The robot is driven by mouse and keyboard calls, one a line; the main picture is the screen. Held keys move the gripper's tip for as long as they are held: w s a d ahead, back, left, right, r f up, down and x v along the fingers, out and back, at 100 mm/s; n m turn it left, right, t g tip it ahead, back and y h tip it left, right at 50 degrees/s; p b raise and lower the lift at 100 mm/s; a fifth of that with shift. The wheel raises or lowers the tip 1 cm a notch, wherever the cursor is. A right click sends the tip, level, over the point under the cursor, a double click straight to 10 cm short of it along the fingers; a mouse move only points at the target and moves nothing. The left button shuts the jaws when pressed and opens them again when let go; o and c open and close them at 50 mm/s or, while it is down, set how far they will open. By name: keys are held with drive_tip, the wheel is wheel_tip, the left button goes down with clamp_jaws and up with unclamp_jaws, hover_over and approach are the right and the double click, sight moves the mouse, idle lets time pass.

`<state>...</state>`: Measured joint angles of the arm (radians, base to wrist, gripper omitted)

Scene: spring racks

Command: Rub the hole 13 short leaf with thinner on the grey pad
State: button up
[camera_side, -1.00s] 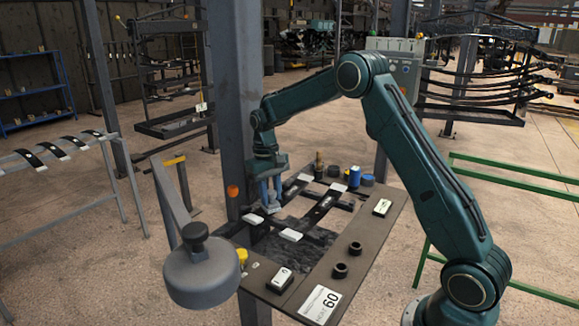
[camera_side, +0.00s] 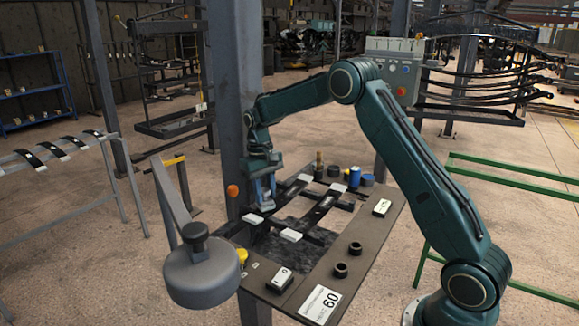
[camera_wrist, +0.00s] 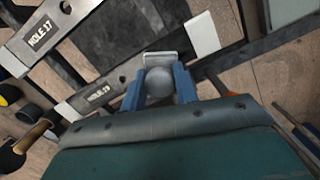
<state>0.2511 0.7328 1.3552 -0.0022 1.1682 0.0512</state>
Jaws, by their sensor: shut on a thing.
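Two dark leaves with white ends lie side by side on the bench rack. The left one (camera_side: 286,198) has a label in the wrist view that looks like HOLE 13 (camera_wrist: 98,95), its last digit blurred. The other (camera_side: 320,209) reads HOLE 17 (camera_wrist: 42,36). My gripper (camera_wrist: 157,88) has its blue fingers shut on the round knob of a grey pad (camera_wrist: 160,58). In the side view my gripper (camera_side: 265,192) is low over the left leaf, close to its near white end (camera_side: 252,219). I cannot tell whether the pad touches the leaf.
A blue can (camera_side: 354,177), a brown bottle (camera_side: 319,165) and dark cups stand at the bench's far end. Black rings (camera_side: 355,248) sit on the right side. A steel post (camera_side: 236,110) rises close behind my gripper. A round grey weight (camera_side: 201,275) hangs at front left.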

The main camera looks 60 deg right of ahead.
drive_tip(key=shift+s, duration=0.2)
idle(0.5)
drive_tip(key=shift+s, duration=0.8)
drive_tip(key=shift+w, duration=0.2)
drive_tip(key=shift+w, duration=0.8)
drive_tip(key=shift+r, duration=3.55)
